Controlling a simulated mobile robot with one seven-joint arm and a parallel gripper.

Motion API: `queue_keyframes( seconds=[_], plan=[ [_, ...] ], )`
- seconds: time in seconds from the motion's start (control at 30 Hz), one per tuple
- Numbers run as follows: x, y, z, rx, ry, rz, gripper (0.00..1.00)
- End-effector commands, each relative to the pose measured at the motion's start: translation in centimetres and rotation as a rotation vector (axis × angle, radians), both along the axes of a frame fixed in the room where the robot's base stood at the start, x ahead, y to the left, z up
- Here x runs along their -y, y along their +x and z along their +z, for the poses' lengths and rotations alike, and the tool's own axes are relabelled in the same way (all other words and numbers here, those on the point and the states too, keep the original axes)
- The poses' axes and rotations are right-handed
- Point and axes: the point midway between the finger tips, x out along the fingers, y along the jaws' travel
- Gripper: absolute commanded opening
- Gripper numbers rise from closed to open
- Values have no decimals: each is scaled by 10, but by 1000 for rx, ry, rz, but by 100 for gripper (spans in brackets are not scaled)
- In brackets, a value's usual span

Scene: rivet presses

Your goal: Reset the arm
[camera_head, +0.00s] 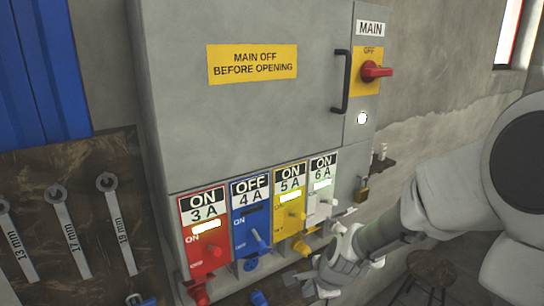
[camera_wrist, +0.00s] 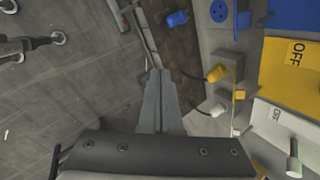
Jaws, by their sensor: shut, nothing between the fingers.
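My gripper (camera_wrist: 159,74) is shut and empty, its two fingers pressed together in the wrist view. It points down over the floor in front of the cabinet's sockets and plugs. In the head view my arm (camera_head: 385,238) comes in from the right and ends low in front of the white 6 A panel (camera_head: 321,188). The gripper touches nothing that I can make out; its tips are hard to tell in the head view.
The grey cabinet (camera_head: 225,125) has a door handle (camera_head: 341,82) and a red main switch (camera_head: 376,71) at OFF. Red (camera_head: 205,240), blue (camera_head: 251,222) and yellow (camera_head: 289,205) breaker panels line its base. Wrenches (camera_head: 70,235) hang left. A stool (camera_head: 433,268) stands right.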

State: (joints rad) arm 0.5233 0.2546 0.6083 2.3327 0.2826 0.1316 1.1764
Motion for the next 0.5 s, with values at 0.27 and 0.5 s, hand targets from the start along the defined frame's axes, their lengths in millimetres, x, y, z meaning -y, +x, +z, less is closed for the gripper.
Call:
queue_keyframes(
  seconds=[0.27, 0.5],
  plan=[
    [41, -41, 62, 48, -335, 363, 0],
    [68, -90, 119, 87, -528, 646, 0]
  ],
)
